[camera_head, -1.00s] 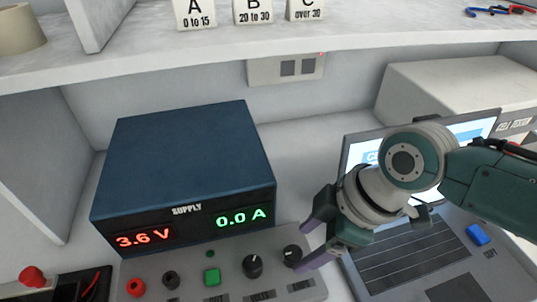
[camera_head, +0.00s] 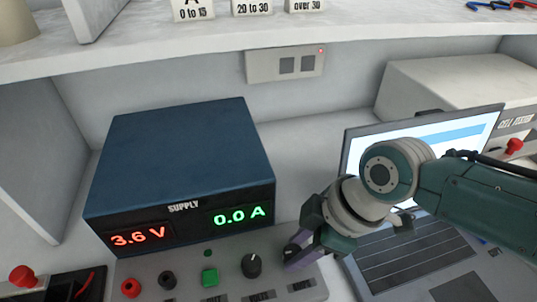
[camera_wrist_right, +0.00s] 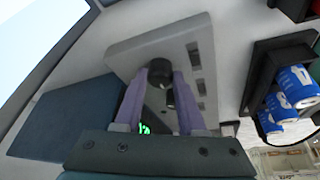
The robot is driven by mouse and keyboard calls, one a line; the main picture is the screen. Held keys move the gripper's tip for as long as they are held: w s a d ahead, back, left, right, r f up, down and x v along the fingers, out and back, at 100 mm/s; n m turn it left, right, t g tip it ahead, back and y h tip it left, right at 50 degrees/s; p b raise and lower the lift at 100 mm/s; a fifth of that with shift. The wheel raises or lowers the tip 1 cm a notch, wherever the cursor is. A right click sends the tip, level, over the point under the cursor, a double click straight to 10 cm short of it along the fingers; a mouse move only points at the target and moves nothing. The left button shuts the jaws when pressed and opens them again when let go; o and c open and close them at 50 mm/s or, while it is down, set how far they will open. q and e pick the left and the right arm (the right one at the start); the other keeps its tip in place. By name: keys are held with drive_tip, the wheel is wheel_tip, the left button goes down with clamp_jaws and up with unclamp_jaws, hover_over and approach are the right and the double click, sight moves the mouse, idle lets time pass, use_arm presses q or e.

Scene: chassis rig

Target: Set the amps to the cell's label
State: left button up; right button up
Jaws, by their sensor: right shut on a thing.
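The supply (camera_head: 178,170) is a dark blue box whose displays read 3.6 V in red and 0.0 A in green. Its grey control panel (camera_head: 232,285) has a free dark knob (camera_head: 251,265) and another knob at its right end. My right gripper (camera_head: 294,256) is shut on that right-end knob, mostly hidden in the head view. The right wrist view shows the dark knob (camera_wrist_right: 158,72) between the purple fingertips. Labels under the knobs are too small to read. Blue cells (camera_wrist_right: 292,88) sit in a black holder in the wrist view; their print is unreadable. My left gripper is not in view.
A laptop (camera_head: 425,268) stands open under my right arm. A white cell tester (camera_head: 455,85) is behind it. The shelf (camera_head: 350,30) above carries range cards (camera_head: 193,10). A green button (camera_head: 210,277) and red and black sockets are left of the knobs.

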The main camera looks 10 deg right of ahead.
clamp_jaws()
drive_tip(key=shift+s+a+r+m+t+h+p, duration=0.1)
drive_tip(key=shift+m+t+h+p, duration=0.1)
drive_tip(key=shift+m+p, duration=0.45)
drive_tip(key=shift+s+r+m+t+h+p, duration=0.1)
drive_tip(key=shift+m+t+p, duration=0.1)
drive_tip(key=shift+m+p, duration=0.4)
drive_tip(key=m+t+p, duration=0.1)
drive_tip(key=m+p, duration=0.1)
drive_tip(key=m, duration=0.1)
drive_tip(key=shift+a+m+h, duration=0.15)
drive_tip(key=shift+m+h, duration=0.2)
drive_tip(key=shift+h, duration=0.05)
drive_tip(key=shift+f+m+h+p, duration=0.15)
drive_tip(key=shift+m+h+p, duration=0.4)
drive_tip(key=shift+m, duration=0.65)
drive_tip(key=shift+a+m+t+h, duration=0.1)
drive_tip(key=shift+m+t+h, duration=0.4)
drive_tip(key=shift+m, duration=1)
